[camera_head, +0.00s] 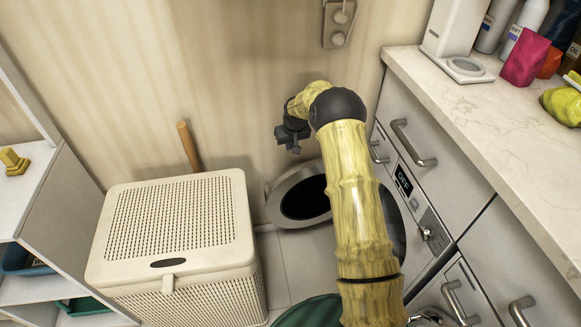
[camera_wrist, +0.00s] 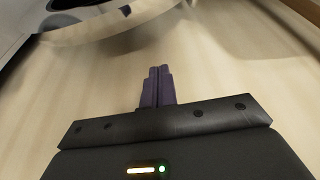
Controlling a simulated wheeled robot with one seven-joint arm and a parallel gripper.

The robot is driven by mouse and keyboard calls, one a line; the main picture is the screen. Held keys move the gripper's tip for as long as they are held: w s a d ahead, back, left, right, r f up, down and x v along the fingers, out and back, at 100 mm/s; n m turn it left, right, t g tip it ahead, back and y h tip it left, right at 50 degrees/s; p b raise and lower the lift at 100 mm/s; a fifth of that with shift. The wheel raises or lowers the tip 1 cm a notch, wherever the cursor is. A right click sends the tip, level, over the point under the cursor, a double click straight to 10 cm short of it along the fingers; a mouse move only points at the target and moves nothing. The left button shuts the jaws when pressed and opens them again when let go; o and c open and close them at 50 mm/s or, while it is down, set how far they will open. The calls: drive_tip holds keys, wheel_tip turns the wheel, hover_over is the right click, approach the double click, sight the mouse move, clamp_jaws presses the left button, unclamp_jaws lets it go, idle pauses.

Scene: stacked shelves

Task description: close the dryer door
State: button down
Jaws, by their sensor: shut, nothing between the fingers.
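The dryer door (camera_head: 279,213) stands open, swung out from the dryer (camera_head: 428,217). It is a round pale ring with dark glass in its middle. My arm crosses in front of part of the door and the dryer opening. My gripper (camera_head: 293,146) is above the door's upper left side, close to the wall. In the wrist view my gripper (camera_wrist: 160,72) has its purple fingers together with nothing between them. The door's curved rim (camera_wrist: 110,30) shows beyond them at the upper left, apart from the fingertips.
A cream laundry hamper (camera_head: 178,225) stands left of the door with little room between. The beige wall (camera_head: 230,70) is close behind my gripper. A counter (camera_head: 500,120) with bottles and bags is on the right. Drawer handles (camera_head: 413,143) stick out below it.

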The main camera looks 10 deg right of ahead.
drive_tip(key=b+x, duration=0.2)
drive_tip(key=x, duration=0.8)
drive_tip(key=shift+s+d, duration=0.15)
drive_tip(key=shift+s, duration=0.85)
drive_tip(key=shift+s+d, duration=0.15)
drive_tip(key=shift+s, duration=0.85)
